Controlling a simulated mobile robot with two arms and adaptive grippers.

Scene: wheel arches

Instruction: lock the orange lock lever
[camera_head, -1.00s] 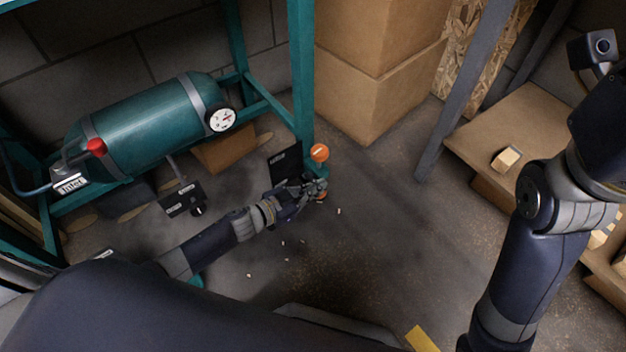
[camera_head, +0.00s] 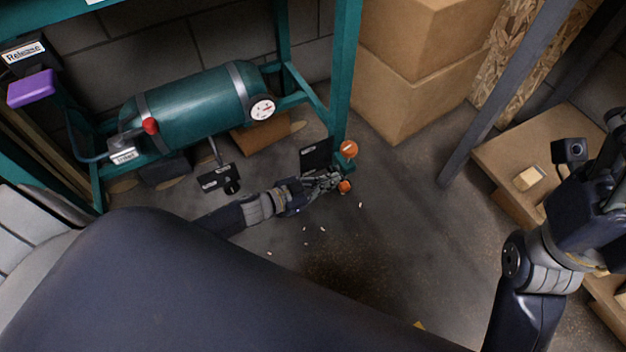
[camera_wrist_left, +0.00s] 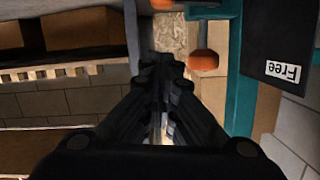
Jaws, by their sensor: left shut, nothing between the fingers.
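Two orange parts show at the foot of the teal post in the head view: a rounded upper one (camera_head: 350,148) and a smaller lower one (camera_head: 344,187). I cannot tell which is the lock lever. My left gripper (camera_head: 332,180) is low beside them, just left of the lower one. In the left wrist view, its fingers (camera_wrist_left: 164,62) are shut and empty. An orange knob (camera_wrist_left: 203,60) is just right of the fingertips, and another orange part (camera_wrist_left: 162,4) is at the top edge. Contact cannot be told. My right arm is at the right; its fingers do not show.
A black plate (camera_head: 317,153) stands by the post; it reads "Free" in the left wrist view (camera_wrist_left: 275,45). Cardboard boxes (camera_head: 420,90) stand behind. The floor front-right is open.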

